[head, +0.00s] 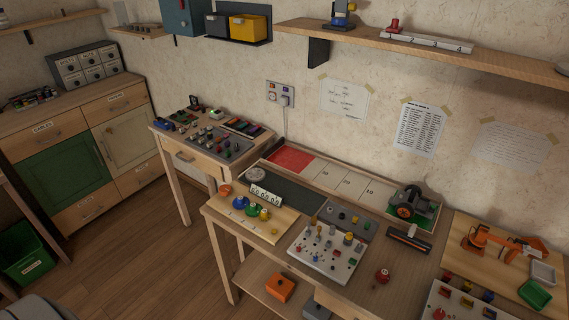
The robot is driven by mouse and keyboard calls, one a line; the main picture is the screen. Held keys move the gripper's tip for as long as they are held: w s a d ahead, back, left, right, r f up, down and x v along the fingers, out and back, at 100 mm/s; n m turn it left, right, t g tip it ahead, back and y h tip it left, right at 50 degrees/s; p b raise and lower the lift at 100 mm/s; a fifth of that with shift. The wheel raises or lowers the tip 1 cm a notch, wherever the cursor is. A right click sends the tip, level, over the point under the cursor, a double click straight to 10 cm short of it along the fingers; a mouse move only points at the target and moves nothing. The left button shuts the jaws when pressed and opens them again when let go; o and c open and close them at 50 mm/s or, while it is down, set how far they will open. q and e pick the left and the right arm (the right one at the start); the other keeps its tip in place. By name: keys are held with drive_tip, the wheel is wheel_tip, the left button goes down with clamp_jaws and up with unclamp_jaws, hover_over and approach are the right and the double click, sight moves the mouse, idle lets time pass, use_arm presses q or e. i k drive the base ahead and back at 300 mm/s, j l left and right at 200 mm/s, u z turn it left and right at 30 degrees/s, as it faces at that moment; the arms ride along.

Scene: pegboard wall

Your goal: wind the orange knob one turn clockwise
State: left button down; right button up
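A small round orange knob (225,190) sits at the left end of a wooden board (262,231) on the near workbench. It is small here, and any pointer mark on it is too fine to read. Blue, green and yellow knobs (264,213) follow it in a row to the right. A white panel with several dark characters (265,196) stands behind that row. Neither of my grippers is in view, and nothing touches the orange knob.
A white pegboard with coloured pegs (325,252) lies right of the knob board. A red knob-like piece (382,275) and a small orange robot arm model (490,240) are farther right. A second table (180,158) stands behind left. Open floor (175,270) lies left of the bench.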

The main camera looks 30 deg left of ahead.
sight(225, 190)
drive_tip(key=u, duration=1.1)
